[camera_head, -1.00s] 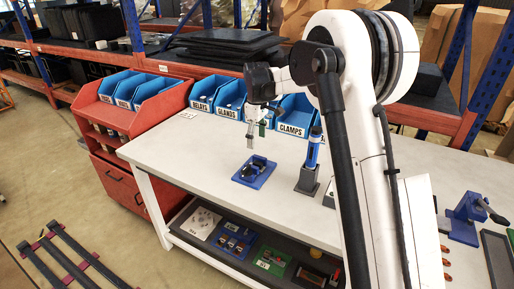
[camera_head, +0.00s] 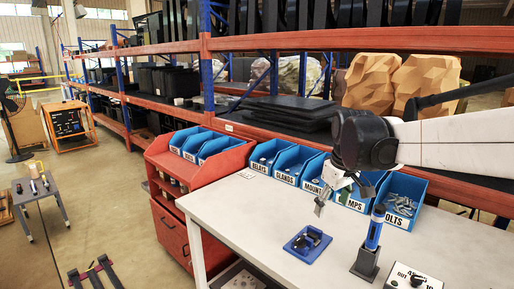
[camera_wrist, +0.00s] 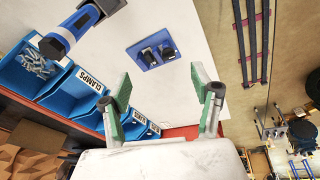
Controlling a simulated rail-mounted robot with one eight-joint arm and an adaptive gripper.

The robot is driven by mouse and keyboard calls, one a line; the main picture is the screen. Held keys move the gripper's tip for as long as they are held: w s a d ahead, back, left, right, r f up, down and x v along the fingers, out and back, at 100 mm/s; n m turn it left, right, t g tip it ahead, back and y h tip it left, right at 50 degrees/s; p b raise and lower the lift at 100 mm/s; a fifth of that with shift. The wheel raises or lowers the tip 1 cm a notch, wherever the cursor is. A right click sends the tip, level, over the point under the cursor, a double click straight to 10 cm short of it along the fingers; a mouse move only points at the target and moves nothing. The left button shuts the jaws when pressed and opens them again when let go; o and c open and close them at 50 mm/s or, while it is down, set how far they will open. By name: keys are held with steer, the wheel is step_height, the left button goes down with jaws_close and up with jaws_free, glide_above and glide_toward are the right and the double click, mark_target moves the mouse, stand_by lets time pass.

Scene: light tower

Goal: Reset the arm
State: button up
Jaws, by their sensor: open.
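My gripper (camera_head: 322,205) hangs over the white table (camera_head: 237,206), in front of the blue bins. In the wrist view, my gripper (camera_wrist: 160,84) has its green-padded fingers spread wide with nothing between them. A blue tray (camera_head: 292,248) with dark parts in it lies on the table below my gripper; the tray also shows in the wrist view (camera_wrist: 134,48). My white arm reaches in from the right edge in the head view.
A blue and black tool (camera_head: 374,228) stands upright in a dark holder right of the tray. Labelled blue bins (camera_head: 293,164) line the table's back edge, one (camera_head: 402,203) holding metal bolts. A red cabinet (camera_head: 166,225) stands at the left. An orange-beamed rack (camera_head: 270,133) runs behind.

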steer(key=s+f+m+t, duration=0.2)
steer(key=s, duration=1)
steer(key=s+f+m+t, duration=0.2)
steer(key=s+m, duration=0.1)
steer(key=s, duration=1)
steer(key=shift+f, duration=0.3)
